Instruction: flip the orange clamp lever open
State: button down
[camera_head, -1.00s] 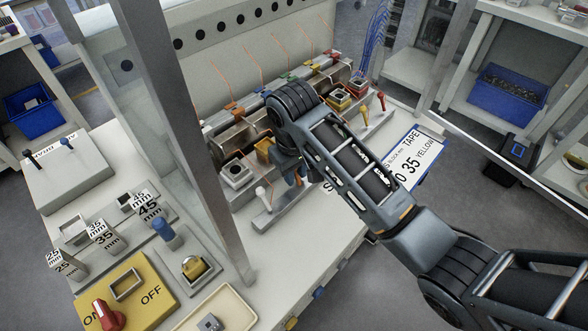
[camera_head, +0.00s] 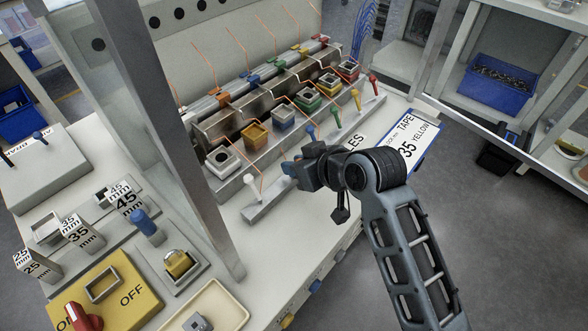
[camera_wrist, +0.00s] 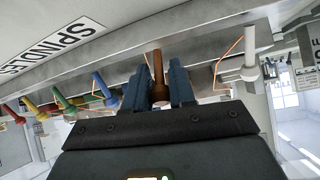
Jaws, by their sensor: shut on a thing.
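The orange clamp (camera_head: 218,95) sits on the long bar at the back of the bench, near its left end, with a thin orange wire rising above it. Its lever is too small to judge. My gripper (camera_head: 289,168) is well in front and to the right of the clamp, at the front row of pegs. In the wrist view my gripper (camera_wrist: 160,88) has its two blue-grey fingers closed on an orange-brown peg (camera_wrist: 157,66). In the head view my gripper hides most of this peg.
White (camera_head: 250,182), blue (camera_head: 310,132), green (camera_head: 334,116), yellow (camera_head: 356,98) and red (camera_head: 373,84) pegs share the rail. Coloured square blocks, including an orange one (camera_head: 255,135), stand between pegs and clamps. A grey upright post (camera_head: 190,150) stands at left.

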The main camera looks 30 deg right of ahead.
jog(key=shift+s+d+f+t+b, duration=0.1)
jog(key=shift+s+f+t+b, duration=0.25)
jog(key=shift+t+b, duration=0.45)
jog(key=c, duration=1.1)
grip_release()
jog(key=shift+r, duration=0.1)
jog(key=v, duration=0.7)
jog(key=shift+s+r+b, duration=0.2)
jog(key=shift+s+b, duration=0.05)
jog(key=shift+b, duration=0.05)
jog(key=shift+d, duration=0.15)
